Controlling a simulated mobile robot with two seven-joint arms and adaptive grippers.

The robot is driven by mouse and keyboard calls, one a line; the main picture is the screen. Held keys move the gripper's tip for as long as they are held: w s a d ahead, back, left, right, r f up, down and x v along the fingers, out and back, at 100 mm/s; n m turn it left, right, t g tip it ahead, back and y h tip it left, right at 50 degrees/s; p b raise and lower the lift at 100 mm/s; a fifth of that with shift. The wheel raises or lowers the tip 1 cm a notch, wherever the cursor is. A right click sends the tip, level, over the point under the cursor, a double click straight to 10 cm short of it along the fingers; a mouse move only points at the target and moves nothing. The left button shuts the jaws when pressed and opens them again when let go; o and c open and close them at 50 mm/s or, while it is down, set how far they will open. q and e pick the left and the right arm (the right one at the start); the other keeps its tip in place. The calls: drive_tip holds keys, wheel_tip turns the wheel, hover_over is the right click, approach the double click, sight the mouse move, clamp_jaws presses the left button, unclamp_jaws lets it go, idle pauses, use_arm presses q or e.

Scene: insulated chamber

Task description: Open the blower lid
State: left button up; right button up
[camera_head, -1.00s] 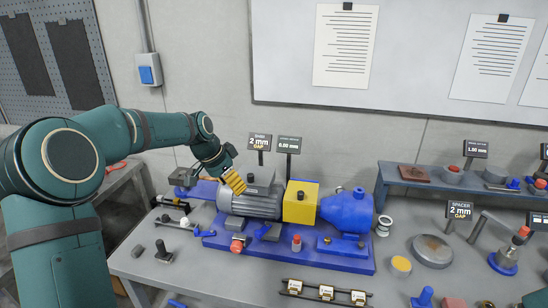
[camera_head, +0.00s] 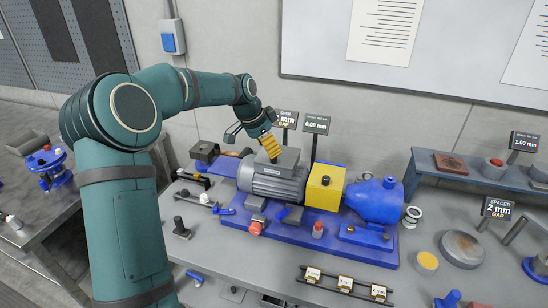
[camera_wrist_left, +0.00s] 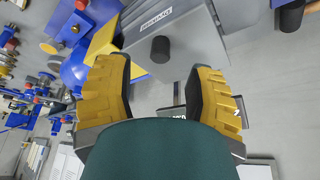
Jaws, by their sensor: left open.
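My left gripper (camera_head: 269,147) is above the grey motor (camera_head: 270,186), beside the grey box (camera_head: 287,157) on top of it. In the left wrist view, the yellow fingers of the open gripper (camera_wrist_left: 157,80) stand apart with nothing between the tips. Just beyond them is a grey lid (camera_wrist_left: 185,38) with a black knob (camera_wrist_left: 160,49) and a small label, which I cannot read surely. The lid appears closed. A yellow cover (camera_head: 325,190) and a blue rounded housing (camera_head: 373,203) stand right of the motor. I cannot tell which part is named the blower.
The machine sits on a blue base (camera_head: 300,236) on a grey bench. Two gap signs (camera_head: 314,125) stand behind it. Small tools lie to its left, and a rack with tags (camera_head: 345,283) lies in front. A shelf (camera_head: 458,180) stands at the right.

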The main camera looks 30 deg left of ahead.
use_arm(q)
drive_tip(key=shift+x, duration=2.4)
clamp_jaws()
